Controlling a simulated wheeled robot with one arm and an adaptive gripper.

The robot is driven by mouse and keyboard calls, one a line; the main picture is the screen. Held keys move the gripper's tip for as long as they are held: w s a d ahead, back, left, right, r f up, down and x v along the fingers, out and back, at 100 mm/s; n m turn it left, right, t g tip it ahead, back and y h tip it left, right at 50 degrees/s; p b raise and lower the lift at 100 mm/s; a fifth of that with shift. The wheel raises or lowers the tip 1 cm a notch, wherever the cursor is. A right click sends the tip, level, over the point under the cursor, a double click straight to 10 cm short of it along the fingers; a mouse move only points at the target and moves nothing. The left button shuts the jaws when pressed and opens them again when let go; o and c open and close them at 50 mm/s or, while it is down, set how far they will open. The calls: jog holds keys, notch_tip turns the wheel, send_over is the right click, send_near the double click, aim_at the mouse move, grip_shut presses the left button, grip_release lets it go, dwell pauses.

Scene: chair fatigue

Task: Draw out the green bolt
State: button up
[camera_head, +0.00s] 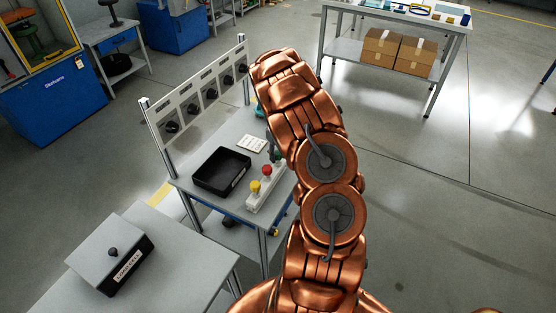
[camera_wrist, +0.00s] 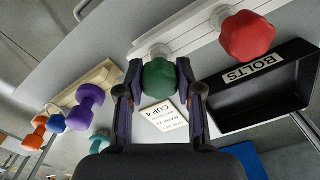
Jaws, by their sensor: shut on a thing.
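The green bolt (camera_wrist: 160,78) has a rounded, faceted head and sits between the fingers of my gripper (camera_wrist: 160,88) in the wrist view. My gripper is shut on its head. The head is beside the white rail (camera_wrist: 188,30), with a pale collar between them; I cannot tell whether the shank is still in the rail. A red bolt (camera_wrist: 247,36) stands in the same rail to the right. In the head view my arm hides the green bolt and most of the gripper, while the red bolt (camera_head: 267,170) and a yellow bolt (camera_head: 255,187) show on the rail (camera_head: 268,190).
A black tray labelled BOLTS (camera_wrist: 225,117) lies right of the gripper. A card reading CUP 4 (camera_wrist: 165,122) lies beneath it. Purple (camera_wrist: 86,106) and orange (camera_wrist: 36,132) dumbbell-shaped pieces are at left. A panel with dark knobs (camera_head: 200,92) stands along the bench's back.

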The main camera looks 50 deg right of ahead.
jog(key=shift+r, duration=0.6)
jog(key=shift+r, duration=1.75)
jog(key=shift+r, duration=0.35)
jog(key=shift+r+b, duration=0.5)
jog(key=shift+r, duration=1.35)
